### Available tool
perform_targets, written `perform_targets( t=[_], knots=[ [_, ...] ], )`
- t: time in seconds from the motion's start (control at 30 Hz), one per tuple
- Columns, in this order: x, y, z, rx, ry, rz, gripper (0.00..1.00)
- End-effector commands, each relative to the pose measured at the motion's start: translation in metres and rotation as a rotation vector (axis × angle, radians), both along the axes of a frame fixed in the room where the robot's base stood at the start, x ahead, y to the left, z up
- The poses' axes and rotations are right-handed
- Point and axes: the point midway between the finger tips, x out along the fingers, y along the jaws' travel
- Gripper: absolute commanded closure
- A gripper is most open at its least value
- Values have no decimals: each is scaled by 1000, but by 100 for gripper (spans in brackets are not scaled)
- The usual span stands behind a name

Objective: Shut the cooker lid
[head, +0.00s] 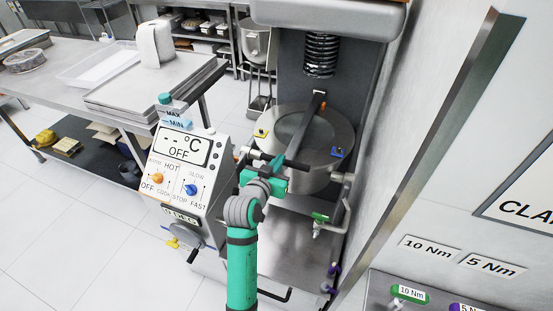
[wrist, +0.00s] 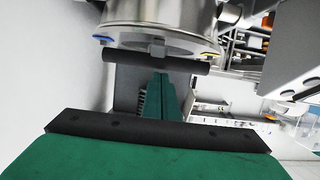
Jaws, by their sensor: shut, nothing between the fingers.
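The cooker (head: 308,172) is a round steel pot in the mixer stand, right of the control panel. Its steel lid (head: 318,140) lies across the top and looks about level; I cannot tell whether a gap is left under it. A dark bar handle (head: 291,163) sticks out at the front; it also shows in the wrist view (wrist: 190,67). My teal gripper (head: 278,163) is shut and empty, right at this bar. In the wrist view its fingertips (wrist: 160,80) are just by the bar; whether they touch is unclear. My gripper hides part of the cooker's front.
The control panel (head: 183,160) with knobs stands close left of my arm. The mixer head (head: 325,18) and its spring hang above the cooker. A drain tap (head: 318,224) is below right. A wall edge rises at right. Open floor lies left.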

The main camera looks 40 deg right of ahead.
Motion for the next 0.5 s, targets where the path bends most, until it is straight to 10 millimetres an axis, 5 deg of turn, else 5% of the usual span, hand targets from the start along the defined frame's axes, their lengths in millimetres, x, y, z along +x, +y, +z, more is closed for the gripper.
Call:
perform_targets(
  t=[0.33,0.5],
  knots=[
    [-2,6,40,0,-6,0,100],
    [-17,31,40,-3,0,6,100]
  ],
)
